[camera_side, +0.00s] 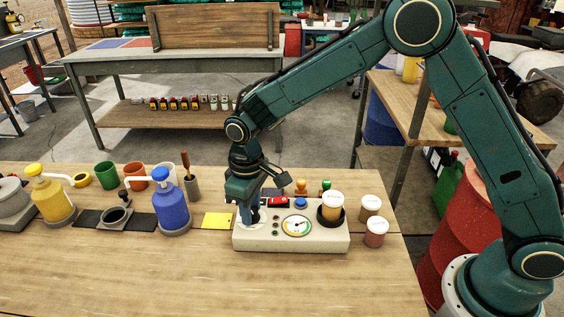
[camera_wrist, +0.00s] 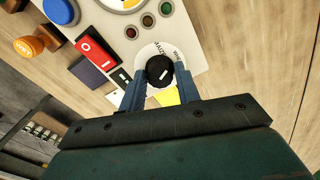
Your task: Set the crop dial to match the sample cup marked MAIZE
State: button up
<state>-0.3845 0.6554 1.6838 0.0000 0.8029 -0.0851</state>
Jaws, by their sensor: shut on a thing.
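The cream tester box (camera_side: 320,243) stands on the wooden bench. The crop dial's black knob (camera_wrist: 159,69) has a white pointer mark and sits on a white disc (camera_wrist: 148,50) with small lettering, partly hidden. My gripper (camera_side: 254,214) is down at the box's left end; in the wrist view my gripper (camera_wrist: 158,78) has its fingers shut on the knob's sides. A cup of yellowish grain (camera_side: 333,204) sits in a black holder on the box's right. Two more cups, one tan (camera_side: 371,205) and one reddish (camera_side: 376,235), stand beside the box. Their markings are too small to read.
A red switch panel (camera_wrist: 95,53) and a blue button (camera_wrist: 60,11) lie close to the dial. A round gauge (camera_side: 297,226) is on the box's front. The blue pump bottle (camera_side: 172,208) and a yellow card (camera_side: 217,220) are left of it. The bench front is clear.

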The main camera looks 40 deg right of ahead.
jog(key=n, duration=0.6)
jog(key=shift+n, duration=0.3)
jog(key=shift+r, duration=0.1)
jog(key=o, duration=1)
jog(key=shift+c, duration=0.2)
jog(key=shift+r, duration=0.1)
notch_tip(320, 180, up, 14)
jog(key=shift+f, duration=0.25)
jog(key=shift+d+r, duration=0.1)
